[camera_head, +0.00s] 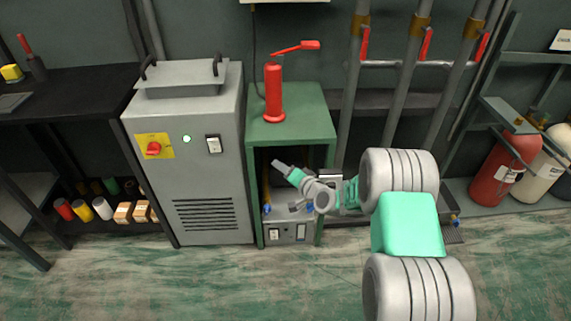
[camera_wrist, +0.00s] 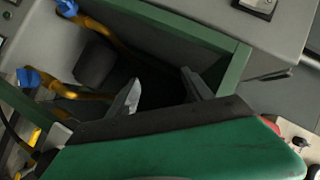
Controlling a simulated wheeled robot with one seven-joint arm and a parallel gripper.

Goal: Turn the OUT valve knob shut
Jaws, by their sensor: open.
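Blue valve knobs on yellow pipes show inside the open green cabinet. In the wrist view one blue knob (camera_wrist: 66,7) is at the top left and another blue knob (camera_wrist: 28,77) is at the left edge. In the head view a blue knob (camera_head: 267,209) shows low at the left of the opening. I cannot read which is the OUT knob. My gripper (camera_head: 285,186) is at the cabinet's open front. In the wrist view my gripper (camera_wrist: 161,77) has its fingers spread with nothing between them, to the right of the knobs and apart from them.
The green cabinet (camera_head: 312,131) frames the opening closely, and a red hand pump (camera_head: 273,95) stands on top. A grey machine (camera_head: 212,180) with a red switch is at the left. The floor in front is clear.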

